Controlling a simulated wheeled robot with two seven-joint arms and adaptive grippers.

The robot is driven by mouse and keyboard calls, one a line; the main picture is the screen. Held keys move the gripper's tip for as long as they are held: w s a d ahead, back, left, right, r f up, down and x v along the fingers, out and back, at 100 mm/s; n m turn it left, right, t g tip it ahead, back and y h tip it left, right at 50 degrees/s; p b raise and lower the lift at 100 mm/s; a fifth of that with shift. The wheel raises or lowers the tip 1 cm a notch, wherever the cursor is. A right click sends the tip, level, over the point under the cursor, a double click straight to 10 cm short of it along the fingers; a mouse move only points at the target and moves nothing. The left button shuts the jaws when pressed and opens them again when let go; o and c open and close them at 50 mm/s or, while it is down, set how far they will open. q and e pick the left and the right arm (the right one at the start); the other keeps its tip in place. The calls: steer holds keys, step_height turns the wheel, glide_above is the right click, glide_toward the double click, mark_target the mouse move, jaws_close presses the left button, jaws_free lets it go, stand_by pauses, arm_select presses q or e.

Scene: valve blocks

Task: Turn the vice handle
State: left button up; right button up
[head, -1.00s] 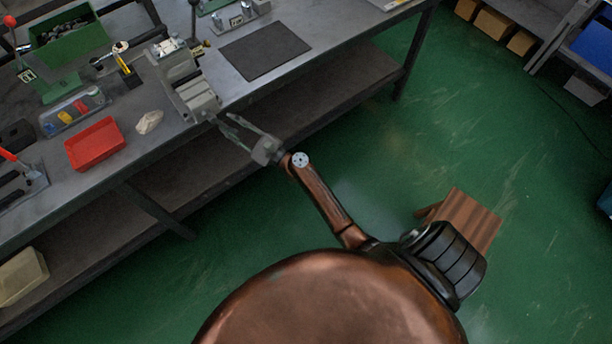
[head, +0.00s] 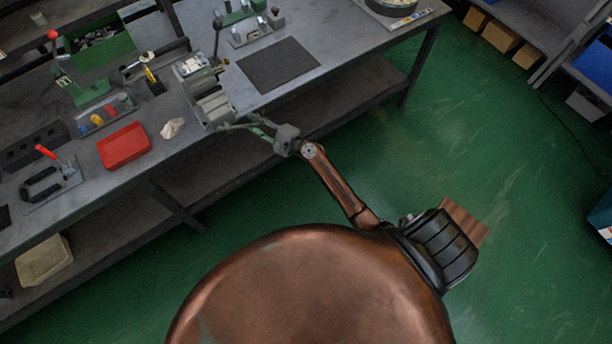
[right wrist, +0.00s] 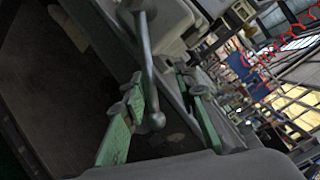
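The grey vice (head: 212,106) is fixed at the front edge of the workbench, in the upper left of the head view. Its handle (right wrist: 148,70) shows in the right wrist view as a slim grey bar with a ball end, coming from the screw head at the top. My right gripper (head: 238,124) is at the vice's front, just off the bench edge. In the right wrist view its green-padded fingers (right wrist: 160,88) stand apart, with the bar passing between them. I cannot tell whether either finger touches the bar. My left gripper is out of view.
On the bench (head: 262,98) are a red tray (head: 124,146), a pale lump (head: 172,128), a dark mat (head: 278,65) and a red-handled clamp (head: 52,178). A lower shelf (head: 290,120) runs under the bench. The green floor (head: 450,150) to the right is mostly clear.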

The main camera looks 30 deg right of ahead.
steer(key=v, duration=0.8)
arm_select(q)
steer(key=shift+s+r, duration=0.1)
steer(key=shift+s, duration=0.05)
arm_select(e)
steer(key=s+d+f+n+g+h, duration=0.1)
steer(key=s+d+f, duration=0.1)
steer(key=f, duration=0.7)
steer(key=s+d+f+n+g+h, duration=0.2)
steer(key=s+f, duration=0.3)
steer(key=f, duration=0.5)
steer(key=s+d+f+n+g+h, duration=0.1)
steer(key=s+d+f+g, duration=0.1)
steer(key=f, duration=0.7)
steer(key=shift+s+f+h, duration=0.3)
steer(key=shift+s, duration=0.6)
steer(key=shift+d, duration=0.15)
steer(key=shift+c, duration=0.3)
